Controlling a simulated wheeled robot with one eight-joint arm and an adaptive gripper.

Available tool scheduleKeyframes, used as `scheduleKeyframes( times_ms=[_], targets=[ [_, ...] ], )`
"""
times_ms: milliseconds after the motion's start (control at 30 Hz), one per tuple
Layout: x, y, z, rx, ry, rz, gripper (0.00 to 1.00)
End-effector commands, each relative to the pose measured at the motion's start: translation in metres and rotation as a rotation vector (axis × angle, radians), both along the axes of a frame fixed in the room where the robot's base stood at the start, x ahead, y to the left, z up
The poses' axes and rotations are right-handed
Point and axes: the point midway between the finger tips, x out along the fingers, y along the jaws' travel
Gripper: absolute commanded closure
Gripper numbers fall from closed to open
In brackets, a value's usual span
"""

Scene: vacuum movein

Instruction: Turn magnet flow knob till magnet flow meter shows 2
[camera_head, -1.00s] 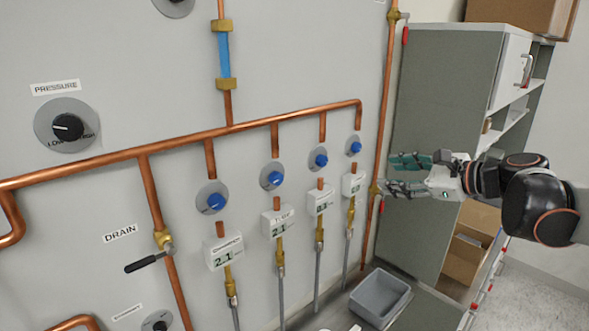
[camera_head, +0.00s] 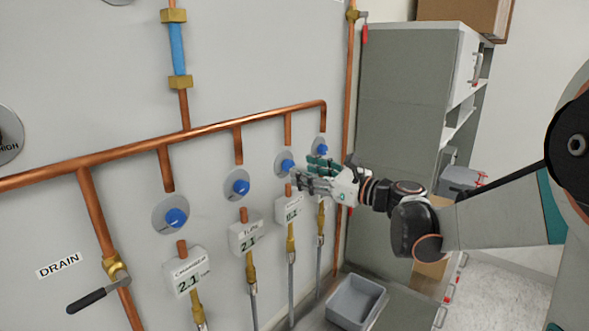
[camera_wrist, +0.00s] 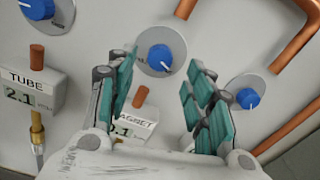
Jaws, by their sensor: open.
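The magnet flow knob (camera_wrist: 160,57) is a blue knob with a white pointer mark on a round grey plate. In the head view the same knob (camera_head: 286,165) is third from the left in the row. My gripper (camera_wrist: 160,80) is open and empty, its green-padded fingers spread on either side of the knob in the wrist view, with no clear contact. In the head view my gripper (camera_head: 308,174) is just right of the knob, in front of the wall. The magnet flow meter (camera_wrist: 131,129) is partly covered by a finger; its visible digits look like 0.1.
The tube knob (camera_head: 237,184) and chamber knob (camera_head: 176,218) are to the left; another blue knob (camera_head: 320,149) is close on the right. A copper pipe (camera_head: 205,133) runs above. A grey bin (camera_head: 355,301) stands below. A cabinet (camera_head: 405,130) is behind my arm.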

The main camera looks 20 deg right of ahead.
Motion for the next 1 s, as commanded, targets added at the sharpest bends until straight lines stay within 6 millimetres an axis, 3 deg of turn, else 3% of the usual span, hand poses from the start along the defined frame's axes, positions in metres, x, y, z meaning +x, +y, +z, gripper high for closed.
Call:
scheduleKeyframes(
  times_ms=[233, 633, 833, 1000],
  targets=[
    [0.025, 0.019, 0.000, -0.001, 0.000, 0.001, 0.52],
    [0.031, 0.023, 0.000, -0.001, -0.001, 0.000, 0.52],
    [0.031, 0.023, 0.000, -0.001, -0.001, 0.000, 0.95],
    [0.031, 0.023, 0.000, -0.002, -0.001, 0.000, 0.96]
  ],
)
